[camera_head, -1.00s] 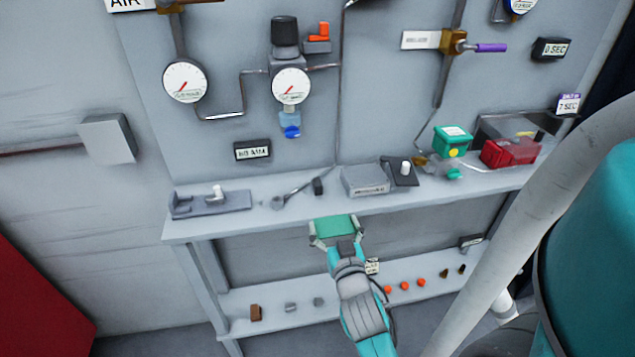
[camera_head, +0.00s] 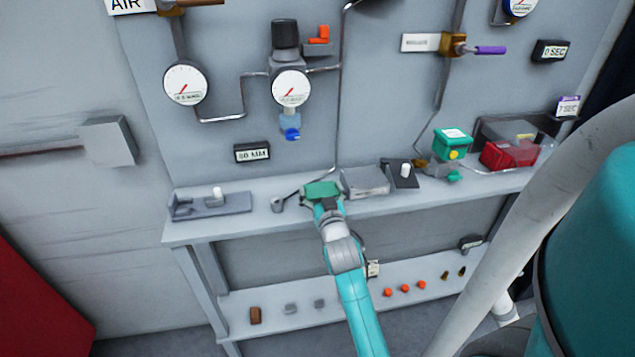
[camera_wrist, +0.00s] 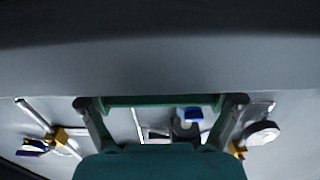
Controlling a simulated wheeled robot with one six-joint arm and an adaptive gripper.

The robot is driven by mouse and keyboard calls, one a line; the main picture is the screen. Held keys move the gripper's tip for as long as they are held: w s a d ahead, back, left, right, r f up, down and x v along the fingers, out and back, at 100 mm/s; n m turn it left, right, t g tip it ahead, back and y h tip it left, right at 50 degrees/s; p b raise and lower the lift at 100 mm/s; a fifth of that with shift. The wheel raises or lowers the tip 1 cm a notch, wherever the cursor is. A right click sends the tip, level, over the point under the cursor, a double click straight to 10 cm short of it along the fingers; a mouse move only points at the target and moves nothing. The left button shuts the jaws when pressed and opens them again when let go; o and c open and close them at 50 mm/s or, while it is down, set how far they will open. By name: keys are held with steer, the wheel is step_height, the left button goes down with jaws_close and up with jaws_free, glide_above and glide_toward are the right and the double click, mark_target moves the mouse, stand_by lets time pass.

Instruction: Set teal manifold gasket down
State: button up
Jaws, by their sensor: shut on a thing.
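The teal manifold gasket (camera_head: 320,188) is a flat plate at the front of my gripper (camera_head: 322,197) in the head view. It appears over the upper shelf, between the grey tray and the tool at its left. Whether it touches the shelf cannot be told. In the wrist view, the gasket (camera_wrist: 160,100) shows as a thin edge-on green strip between the two fingertips of my gripper (camera_wrist: 162,104). My gripper is shut on it.
The upper shelf (camera_head: 235,229) holds a grey fixture (camera_head: 235,204) at left, a grey tray (camera_head: 362,186), a dark block with a white knob (camera_head: 402,175) and a green box (camera_head: 452,143). The gauge panel (camera_head: 220,120) rises behind. Small parts lie on the lower shelf.

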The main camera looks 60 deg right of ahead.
mark_target(318, 183)
steer(key=x, duration=0.3)
steer(key=shift+w+d+f, duration=0.1)
steer(key=shift+w+d, duration=0.25)
steer(key=shift+f, duration=0.2)
steer(key=o, duration=0.7)
steer(key=shift+o, duration=0.2)
steer(key=shift+a, duration=0.1)
